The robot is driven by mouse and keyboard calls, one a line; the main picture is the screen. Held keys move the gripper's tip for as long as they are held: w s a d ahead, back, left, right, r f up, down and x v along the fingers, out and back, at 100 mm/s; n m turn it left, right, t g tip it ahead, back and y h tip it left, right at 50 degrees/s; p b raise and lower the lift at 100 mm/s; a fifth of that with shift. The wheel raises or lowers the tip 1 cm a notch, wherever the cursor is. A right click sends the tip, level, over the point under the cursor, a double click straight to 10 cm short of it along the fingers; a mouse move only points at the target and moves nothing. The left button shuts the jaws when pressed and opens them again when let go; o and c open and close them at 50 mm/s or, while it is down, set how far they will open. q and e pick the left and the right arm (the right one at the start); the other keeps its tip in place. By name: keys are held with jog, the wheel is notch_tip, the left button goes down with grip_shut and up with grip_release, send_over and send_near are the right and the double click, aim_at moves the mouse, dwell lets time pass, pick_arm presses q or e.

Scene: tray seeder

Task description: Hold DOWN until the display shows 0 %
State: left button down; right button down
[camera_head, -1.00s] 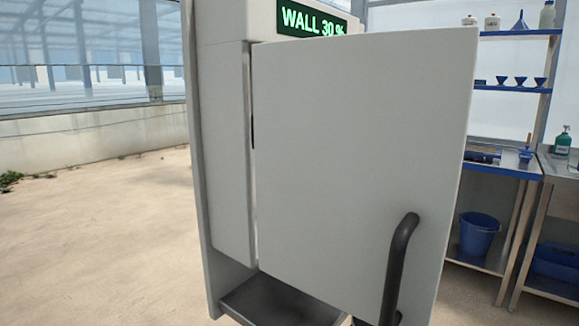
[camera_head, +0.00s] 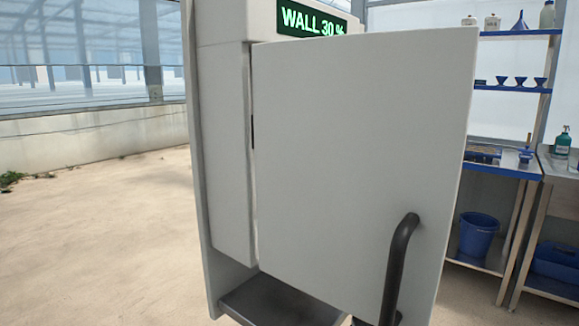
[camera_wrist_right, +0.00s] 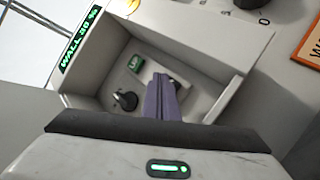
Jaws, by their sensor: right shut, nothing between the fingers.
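The display (camera_head: 311,20) at the top of the white machine reads "WALL 30 %" in green. It also shows, tilted, in the right wrist view (camera_wrist_right: 80,39). In that view my right gripper (camera_wrist_right: 163,82) is shut and empty, its fingers reaching into an open grey recess (camera_wrist_right: 228,88). A green UP label (camera_wrist_right: 135,63) and a dark round knob or button (camera_wrist_right: 125,100) are inside, left of the fingers. No DOWN label or button is visible; the fingers cover part of the recess's back wall. Whether the fingertips touch anything I cannot tell. My left gripper is not in view.
A large white panel (camera_head: 360,150) with a dark bar handle (camera_head: 398,265) fills the middle of the head view and hides what is behind it. A shelf with a blue bucket (camera_head: 478,235) stands at right.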

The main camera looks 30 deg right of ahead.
jog(key=shift+w, duration=0.1)
jog(key=shift+w+a, duration=0.15)
jog(key=shift+w, duration=0.15)
jog(key=shift+w+a, duration=0.15)
jog(key=shift+w, duration=0.2)
dwell(7.2)
